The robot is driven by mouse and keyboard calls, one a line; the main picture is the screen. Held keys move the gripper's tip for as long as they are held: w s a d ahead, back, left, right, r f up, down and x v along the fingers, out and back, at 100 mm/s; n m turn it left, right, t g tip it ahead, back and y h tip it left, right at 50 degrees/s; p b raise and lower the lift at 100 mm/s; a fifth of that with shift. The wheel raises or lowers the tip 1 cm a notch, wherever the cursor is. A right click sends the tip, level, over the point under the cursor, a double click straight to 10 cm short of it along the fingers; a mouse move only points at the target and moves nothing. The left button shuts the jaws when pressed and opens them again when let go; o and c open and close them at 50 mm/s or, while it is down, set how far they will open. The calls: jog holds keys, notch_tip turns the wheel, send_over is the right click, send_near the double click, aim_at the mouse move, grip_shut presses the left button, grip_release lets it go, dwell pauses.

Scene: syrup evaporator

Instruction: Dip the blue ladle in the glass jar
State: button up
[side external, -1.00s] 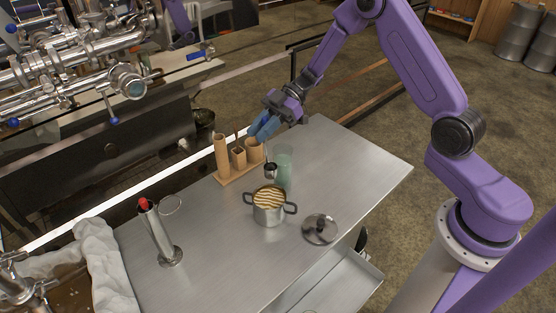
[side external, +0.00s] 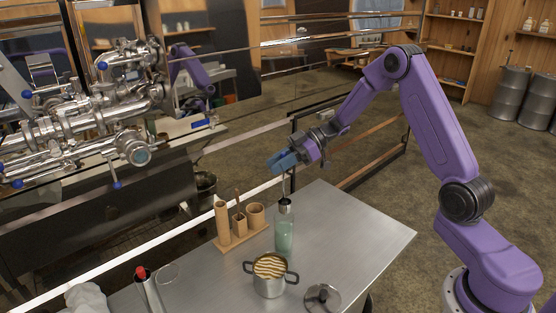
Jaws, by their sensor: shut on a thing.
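My gripper (side external: 284,164) is shut on the ladle (side external: 285,206) near the top of its thin handle. The ladle hangs roughly upright, with its small metal cup low. Blue shows at my gripper's fingers; I cannot tell whether any of it belongs to the ladle. The glass jar (side external: 284,238), tall and pale green, stands upright on the metal table. The ladle's cup lines up with the jar's mouth. I cannot tell whether it is just above the rim or slightly inside.
A wooden holder (side external: 238,228) with several upright containers stands left of the jar. A two-handled pot (side external: 270,276) with striped contents is in front, and a round lid (side external: 322,298) lies to its right. A red-topped metal cylinder (side external: 147,288) stands front left. The table's right side (side external: 350,232) is clear.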

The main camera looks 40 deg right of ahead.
notch_tip(320, 180, down, 12)
jog(key=shift+f, duration=0.25)
dwell(1.5)
jog(key=shift+r, duration=0.1)
dwell(1.5)
notch_tip(320, 180, up, 13)
dwell(1.9)
jog(key=shift+a, duration=0.1)
dwell(0.5)
